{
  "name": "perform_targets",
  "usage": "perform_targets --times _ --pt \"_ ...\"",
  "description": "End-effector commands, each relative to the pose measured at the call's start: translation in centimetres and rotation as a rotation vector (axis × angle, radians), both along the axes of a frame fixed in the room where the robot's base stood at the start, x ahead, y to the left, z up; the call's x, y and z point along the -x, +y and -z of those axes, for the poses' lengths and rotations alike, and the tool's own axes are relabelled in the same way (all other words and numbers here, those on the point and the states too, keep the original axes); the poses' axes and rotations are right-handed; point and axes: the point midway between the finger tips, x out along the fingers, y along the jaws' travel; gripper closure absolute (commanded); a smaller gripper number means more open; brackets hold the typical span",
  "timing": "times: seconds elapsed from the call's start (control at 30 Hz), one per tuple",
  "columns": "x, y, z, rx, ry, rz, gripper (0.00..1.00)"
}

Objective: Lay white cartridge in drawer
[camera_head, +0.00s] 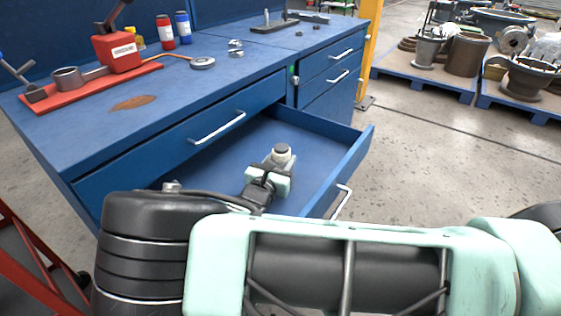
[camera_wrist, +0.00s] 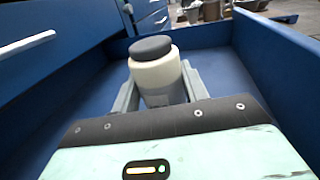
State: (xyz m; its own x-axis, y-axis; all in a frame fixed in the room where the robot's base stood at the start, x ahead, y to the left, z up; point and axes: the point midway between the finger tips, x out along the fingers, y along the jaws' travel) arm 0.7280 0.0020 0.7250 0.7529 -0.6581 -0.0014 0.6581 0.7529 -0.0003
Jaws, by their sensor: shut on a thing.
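The white cartridge (camera_wrist: 156,72) is a cream-white cylinder with a dark grey cap. My gripper (camera_wrist: 160,92) is shut on it, with one finger on each side. In the wrist view the cartridge stands roughly upright, cap up. In the head view my gripper (camera_head: 278,165) and the cartridge's cap (camera_head: 282,149) are over the inside of the open blue drawer (camera_head: 335,180). The drawer's floor shows empty around them. I cannot tell whether the cartridge touches the floor, as its lower part is hidden by my gripper.
The blue workbench (camera_head: 215,75) stands behind the drawer, with a red tray (camera_head: 85,88), a red box (camera_head: 117,50) and bottles on top. The drawer's front wall with its handle (camera_head: 342,202) is at the right. Pallets of valve parts (camera_head: 430,78) stand beyond open floor.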

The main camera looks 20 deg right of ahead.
Motion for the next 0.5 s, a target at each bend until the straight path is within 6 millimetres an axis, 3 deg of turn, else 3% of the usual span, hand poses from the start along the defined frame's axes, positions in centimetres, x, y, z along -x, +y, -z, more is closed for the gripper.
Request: perform_targets --times 0.23,0.27,0.33,0.5 --pt "-0.01 -0.01 0.08 0.001 -0.001 0.000 0.84" --pt "0.00 0.00 0.15 0.000 0.000 0.000 0.53" --pt "0.00 0.00 0.11 0.000 0.000 0.000 0.34" --pt "0.00 0.00 0.09 0.000 0.000 0.000 0.34"
